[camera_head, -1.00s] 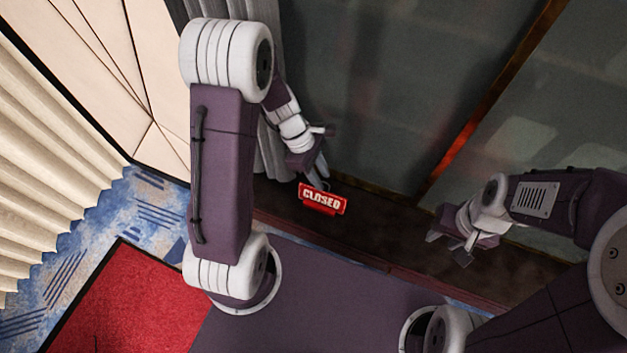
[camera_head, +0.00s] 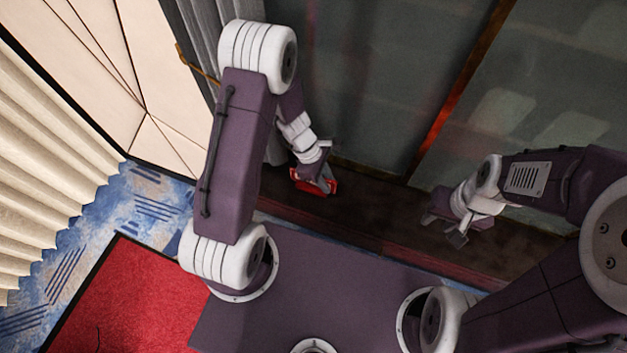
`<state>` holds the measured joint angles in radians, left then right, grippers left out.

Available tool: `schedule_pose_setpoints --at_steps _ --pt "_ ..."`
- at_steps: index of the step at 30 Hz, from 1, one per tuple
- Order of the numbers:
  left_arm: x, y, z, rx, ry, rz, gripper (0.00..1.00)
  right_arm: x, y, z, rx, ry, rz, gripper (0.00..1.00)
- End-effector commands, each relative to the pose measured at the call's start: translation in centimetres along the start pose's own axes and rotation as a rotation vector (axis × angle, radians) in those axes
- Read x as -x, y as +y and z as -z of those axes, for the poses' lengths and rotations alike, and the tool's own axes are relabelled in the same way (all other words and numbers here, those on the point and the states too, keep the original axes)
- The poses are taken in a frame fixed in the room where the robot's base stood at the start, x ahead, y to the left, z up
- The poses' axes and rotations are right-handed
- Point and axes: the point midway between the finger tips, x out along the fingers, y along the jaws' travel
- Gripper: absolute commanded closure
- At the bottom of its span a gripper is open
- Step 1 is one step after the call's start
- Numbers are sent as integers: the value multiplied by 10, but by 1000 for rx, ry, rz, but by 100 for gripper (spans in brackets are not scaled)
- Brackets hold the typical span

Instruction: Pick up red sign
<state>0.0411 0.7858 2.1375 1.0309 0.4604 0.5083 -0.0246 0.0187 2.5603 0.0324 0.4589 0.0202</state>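The red sign (camera_head: 299,177) is at the dark ledge (camera_head: 360,203) below the glass wall. Only its red edges show, because my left gripper (camera_head: 324,186) is in front of it and hides its lettering. The gripper's fingers overlap the sign in the picture. I cannot tell whether they touch it or are closed on it. My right gripper (camera_head: 445,228) is over the right part of the ledge, apart from the sign. Its fingers look spread, with nothing between them.
The dark glass wall (camera_head: 390,80) stands behind the ledge. A grey curtain (camera_head: 207,50) hangs at its left end. A pale curtain (camera_head: 45,170) is at the far left, above blue carpet (camera_head: 140,200) and a red mat (camera_head: 125,305). The ledge between my grippers is clear.

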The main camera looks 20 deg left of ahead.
Motion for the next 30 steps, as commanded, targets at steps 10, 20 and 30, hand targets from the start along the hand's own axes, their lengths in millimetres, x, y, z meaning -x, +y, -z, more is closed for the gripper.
schedule_pose_setpoints --at_steps 10,20,30 --pt "0 0 0 0 0 0 100 0 0 0 0 0 0 64" --pt "26 1 -11 -3 0 -4 100 4 0 0 0 0 0 64" --pt "49 -13 -85 -12 0 -2 100 1 0 0 0 0 0 64"
